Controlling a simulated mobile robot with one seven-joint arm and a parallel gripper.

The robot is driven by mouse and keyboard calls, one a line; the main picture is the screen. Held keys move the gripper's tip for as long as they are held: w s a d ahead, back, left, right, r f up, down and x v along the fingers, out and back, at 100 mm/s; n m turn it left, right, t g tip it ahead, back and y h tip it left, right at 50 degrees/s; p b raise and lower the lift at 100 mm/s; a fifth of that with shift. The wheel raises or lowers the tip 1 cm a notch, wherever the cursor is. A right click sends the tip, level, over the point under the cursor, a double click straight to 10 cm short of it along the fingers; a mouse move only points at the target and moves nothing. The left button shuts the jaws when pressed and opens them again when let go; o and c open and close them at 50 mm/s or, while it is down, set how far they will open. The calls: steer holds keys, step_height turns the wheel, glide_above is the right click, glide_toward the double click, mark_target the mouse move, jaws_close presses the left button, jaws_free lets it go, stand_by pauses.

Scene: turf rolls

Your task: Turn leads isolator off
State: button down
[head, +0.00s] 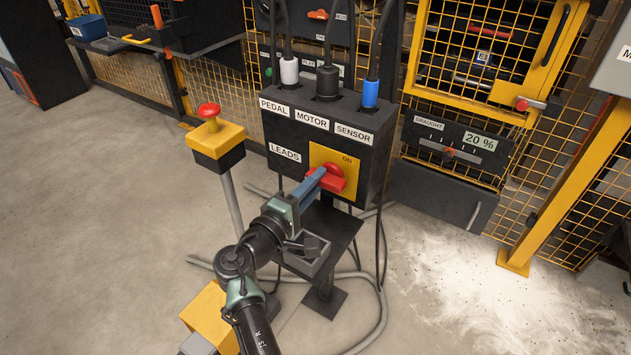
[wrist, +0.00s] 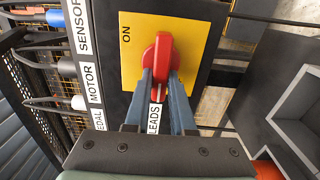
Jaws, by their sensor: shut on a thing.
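The leads isolator is a red rotary handle (head: 333,170) on a yellow plate (head: 319,152), on the front of a dark box (head: 374,150). A white LEADS label (head: 285,153) is beside the plate, and ON is printed near the plate's upper right. My gripper (head: 318,180) reaches the handle from the front. In the wrist view its two blue-grey fingers (wrist: 165,80) are on either side of the red handle (wrist: 163,50), shut on it. The plate (wrist: 205,30) shows the ON mark there too. The fingers cover part of the handle.
A red mushroom button (head: 208,111) on a yellow-black post stands at left. A draught slider panel (head: 448,142) and yellow mesh fence are at right. A grey open tray (head: 308,258) sits below the handle; hoses lie on the floor.

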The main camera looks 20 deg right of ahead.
steer(key=shift+f, duration=0.1)
steer(key=c, duration=0.8)
jaws_free()
steer(key=shift+o, duration=0.2)
steer(key=shift+a, duration=0.1)
steer(key=p+v, duration=0.3)
steer(key=v, duration=1)
